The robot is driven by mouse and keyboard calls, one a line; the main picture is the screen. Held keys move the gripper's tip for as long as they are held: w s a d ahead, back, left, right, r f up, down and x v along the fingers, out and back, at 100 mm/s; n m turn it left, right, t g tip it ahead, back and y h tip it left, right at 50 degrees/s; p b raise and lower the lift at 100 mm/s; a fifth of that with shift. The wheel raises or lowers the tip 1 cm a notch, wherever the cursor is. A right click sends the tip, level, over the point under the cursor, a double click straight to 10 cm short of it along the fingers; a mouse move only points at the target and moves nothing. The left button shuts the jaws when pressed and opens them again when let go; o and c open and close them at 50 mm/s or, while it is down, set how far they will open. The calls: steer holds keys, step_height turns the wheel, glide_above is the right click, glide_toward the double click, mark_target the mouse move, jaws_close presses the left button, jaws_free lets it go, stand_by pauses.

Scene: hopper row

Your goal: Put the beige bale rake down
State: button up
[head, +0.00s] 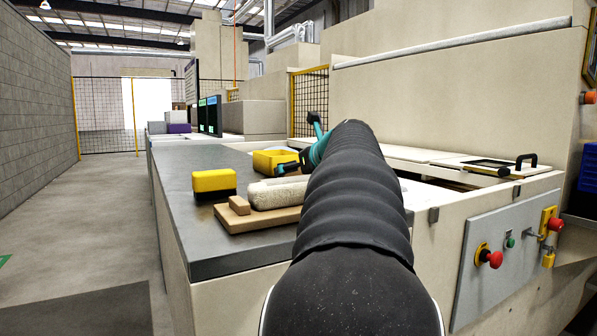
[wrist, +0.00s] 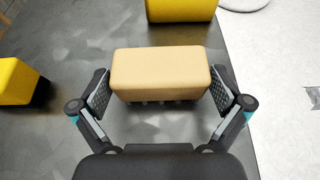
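The beige bale rake (wrist: 160,72) is a beige block with a row of small tines showing along its near lower edge in the wrist view. My gripper (wrist: 160,90) has one pad against each end of it and is shut on it. In the head view my gripper (head: 288,168) shows only in part, as black and teal links over the dark grey bench top (head: 190,160). My own arm covers much of that area, and I cannot make out the rake there. I cannot tell whether the rake touches the bench.
A yellow and black block (head: 213,182) stands near the bench's left edge. A wooden board (head: 262,220) carries a pale roll (head: 277,193) and a small wooden block (head: 239,205). A control panel (head: 505,250) is at right.

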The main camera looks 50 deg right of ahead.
steer(key=shift+r, duration=0.2)
steer(key=v, duration=1.2)
